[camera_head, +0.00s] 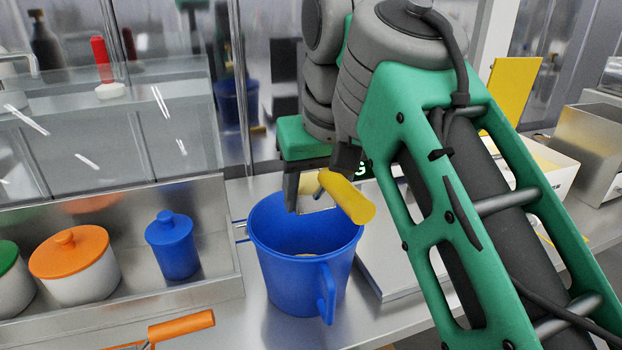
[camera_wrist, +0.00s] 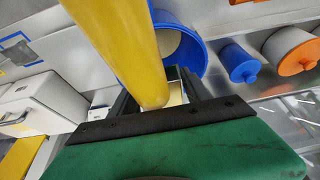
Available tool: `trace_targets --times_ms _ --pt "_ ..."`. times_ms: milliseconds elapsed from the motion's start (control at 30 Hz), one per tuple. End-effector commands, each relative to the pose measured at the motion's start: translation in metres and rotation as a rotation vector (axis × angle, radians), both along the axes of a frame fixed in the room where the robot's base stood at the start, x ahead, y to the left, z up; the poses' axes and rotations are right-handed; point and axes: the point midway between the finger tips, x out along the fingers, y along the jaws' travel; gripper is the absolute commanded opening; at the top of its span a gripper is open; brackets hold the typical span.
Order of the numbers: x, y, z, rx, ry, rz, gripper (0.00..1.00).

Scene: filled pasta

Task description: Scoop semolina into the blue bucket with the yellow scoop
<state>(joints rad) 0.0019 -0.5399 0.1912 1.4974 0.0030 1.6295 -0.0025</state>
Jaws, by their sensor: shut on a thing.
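The yellow scoop (camera_head: 348,197) is held in my gripper (camera_head: 316,190), above the open mouth of the blue bucket (camera_head: 285,275). Its thick yellow handle sticks out toward the right in the head view. The handle fills the upper middle of the wrist view (camera_wrist: 118,45), running down between the fingers (camera_wrist: 160,98). The scoop's bowl is mostly hidden by the handle and fingers. The bucket stands upright on the steel counter with its handle toward the camera. A little pale material (camera_head: 306,255) shows inside it; its amount is unclear. The bucket also shows in the wrist view (camera_wrist: 192,30).
A steel tray (camera_head: 228,265) left of the bucket holds a blue lidded jar (camera_head: 173,245), an orange-lidded jar (camera_head: 75,265) and a green-lidded one. An orange-handled tool (camera_head: 180,326) lies in front. A flat steel piece lies right of the bucket. White boxes (camera_head: 560,172) stand at the right.

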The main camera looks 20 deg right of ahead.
Motion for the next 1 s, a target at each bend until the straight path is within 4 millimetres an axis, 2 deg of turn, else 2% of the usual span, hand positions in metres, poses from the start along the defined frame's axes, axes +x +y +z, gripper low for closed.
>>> trace_targets --times_ms 33,567,1000 --pt "0.001 0.0 0.006 0.0 0.02 -0.001 0.16" --pt "0.011 0.001 0.004 0.0 0.272 0.003 0.16" --pt "0.021 0.001 0.012 0.001 0.449 0.003 0.16"
